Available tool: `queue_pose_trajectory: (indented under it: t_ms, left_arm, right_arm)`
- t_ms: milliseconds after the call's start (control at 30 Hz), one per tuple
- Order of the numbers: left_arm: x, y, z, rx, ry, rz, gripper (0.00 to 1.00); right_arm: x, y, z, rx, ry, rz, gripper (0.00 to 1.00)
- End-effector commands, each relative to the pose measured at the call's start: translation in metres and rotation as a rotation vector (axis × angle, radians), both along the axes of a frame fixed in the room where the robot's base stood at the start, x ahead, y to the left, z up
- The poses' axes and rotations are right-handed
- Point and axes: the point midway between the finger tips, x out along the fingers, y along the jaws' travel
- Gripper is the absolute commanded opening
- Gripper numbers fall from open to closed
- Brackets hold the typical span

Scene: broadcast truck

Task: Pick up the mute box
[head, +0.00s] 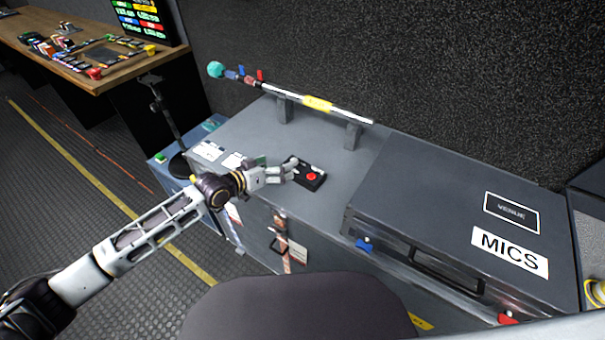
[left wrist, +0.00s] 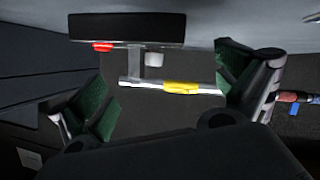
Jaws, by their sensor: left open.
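The mute box is a small black box with a red button (head: 310,176), lying on the grey case top near its front edge. In the left wrist view the mute box (left wrist: 126,28) shows as a dark slab across the top, with the red button below it. My left gripper (head: 288,168) is right at the left end of the box in the head view. Whether a finger touches the box I cannot tell. My right gripper is in neither view.
A boom pole with a yellow band (head: 318,103) rests on two stands behind the box. A raised case labelled MICS (head: 440,215) stands at the right. White cards (head: 208,150) and a dark stand (head: 165,115) are at the left. Clear grey top (head: 335,165) lies right of the box.

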Motion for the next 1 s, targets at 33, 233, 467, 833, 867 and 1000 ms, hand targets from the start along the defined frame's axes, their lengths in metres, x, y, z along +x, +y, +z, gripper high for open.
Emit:
queue_pose_trajectory:
  t_ms: [33, 233, 467, 833, 867, 1000]
  left_arm:
    - [0.002, -0.003, -0.002, 0.000, 0.000, 0.000, 1.00]
    - [0.007, -0.008, -0.004, 0.001, 0.000, -0.001, 1.00]
    - [0.007, -0.008, -0.004, 0.001, 0.000, -0.001, 1.00]
    - [0.013, -0.016, -0.009, 0.000, 0.000, -0.001, 1.00]
    - [0.014, -0.018, -0.010, 0.000, 0.000, -0.001, 1.00]
    - [0.021, -0.027, -0.016, 0.000, 0.001, -0.001, 1.00]
  right_arm:
    - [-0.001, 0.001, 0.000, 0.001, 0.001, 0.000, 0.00]
    - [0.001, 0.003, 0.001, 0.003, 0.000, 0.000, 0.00]
    - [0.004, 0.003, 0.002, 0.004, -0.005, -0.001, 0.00]
    - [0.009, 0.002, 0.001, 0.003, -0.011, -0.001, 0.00]
    - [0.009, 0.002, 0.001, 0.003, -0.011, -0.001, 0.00]
    - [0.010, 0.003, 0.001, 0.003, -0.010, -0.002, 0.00]
